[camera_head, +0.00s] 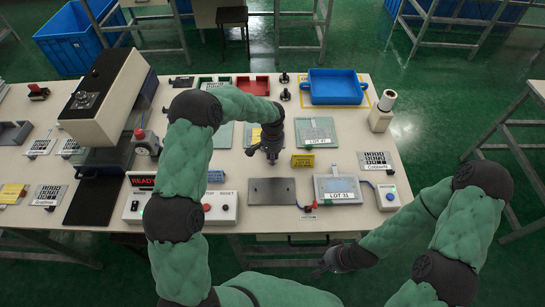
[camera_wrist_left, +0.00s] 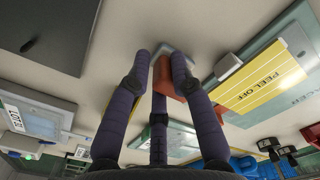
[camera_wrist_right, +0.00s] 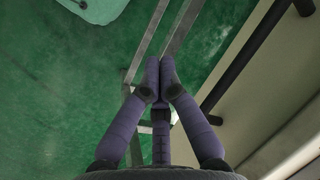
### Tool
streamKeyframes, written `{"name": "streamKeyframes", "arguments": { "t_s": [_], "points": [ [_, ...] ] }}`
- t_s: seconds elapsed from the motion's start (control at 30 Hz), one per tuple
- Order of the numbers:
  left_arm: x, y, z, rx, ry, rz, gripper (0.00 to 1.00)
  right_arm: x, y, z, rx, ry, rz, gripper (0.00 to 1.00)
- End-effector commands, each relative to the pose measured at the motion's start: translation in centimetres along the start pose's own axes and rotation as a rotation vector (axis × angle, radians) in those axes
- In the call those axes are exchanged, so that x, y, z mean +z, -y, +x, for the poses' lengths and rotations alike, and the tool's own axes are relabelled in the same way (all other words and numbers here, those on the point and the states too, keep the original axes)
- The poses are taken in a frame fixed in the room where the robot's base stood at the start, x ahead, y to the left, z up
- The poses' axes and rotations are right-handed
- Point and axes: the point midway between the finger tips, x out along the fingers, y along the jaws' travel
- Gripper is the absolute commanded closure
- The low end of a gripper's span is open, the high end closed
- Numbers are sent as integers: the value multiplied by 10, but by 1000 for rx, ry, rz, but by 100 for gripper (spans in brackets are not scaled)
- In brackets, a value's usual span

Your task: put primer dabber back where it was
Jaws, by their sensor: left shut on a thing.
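My left gripper (camera_head: 268,152) is over the middle of the table, pointing down. In the left wrist view its fingers (camera_wrist_left: 160,62) are closed around a small orange-red piece (camera_wrist_left: 163,76) with a grey block at its end, which looks like the primer dabber. The fingers hide much of it, and in the head view the gripper hides it. I cannot tell whether it touches the table. My right gripper (camera_head: 325,266) hangs in front of the table's front edge. Its fingertips (camera_wrist_right: 160,63) are together with nothing between them.
A dark plate (camera_head: 271,191) and the LOT 31 unit (camera_head: 339,188) lie nearer the front. A yellow PEEL OFF label (camera_wrist_left: 262,80) is close by the left gripper. A red tray (camera_head: 252,85) and a blue bin (camera_head: 336,87) stand at the back.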

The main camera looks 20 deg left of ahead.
Motion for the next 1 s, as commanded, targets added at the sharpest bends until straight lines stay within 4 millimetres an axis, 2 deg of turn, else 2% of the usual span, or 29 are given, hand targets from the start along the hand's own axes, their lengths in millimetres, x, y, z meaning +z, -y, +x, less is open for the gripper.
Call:
{"name": "streamKeyframes", "arguments": {
  "t_s": [0.23,0.27,0.3,0.33,0.77,0.87,1.0],
  "points": [
    [0,0,3,0,0,0,100,0,-1,2,0,0,0,100],
    [0,0,3,0,0,0,72,0,-1,2,0,0,0,100],
    [0,0,2,0,0,0,60,0,-1,2,0,0,0,100],
    [0,0,2,0,0,0,54,0,-1,2,0,0,0,100],
    [0,0,-3,0,0,0,54,0,1,-2,0,0,0,100],
    [-1,0,-16,-1,-2,0,54,0,2,-4,0,0,0,100],
    [-1,0,-43,-1,-3,0,54,0,4,-10,0,0,0,100]
  ]
}}
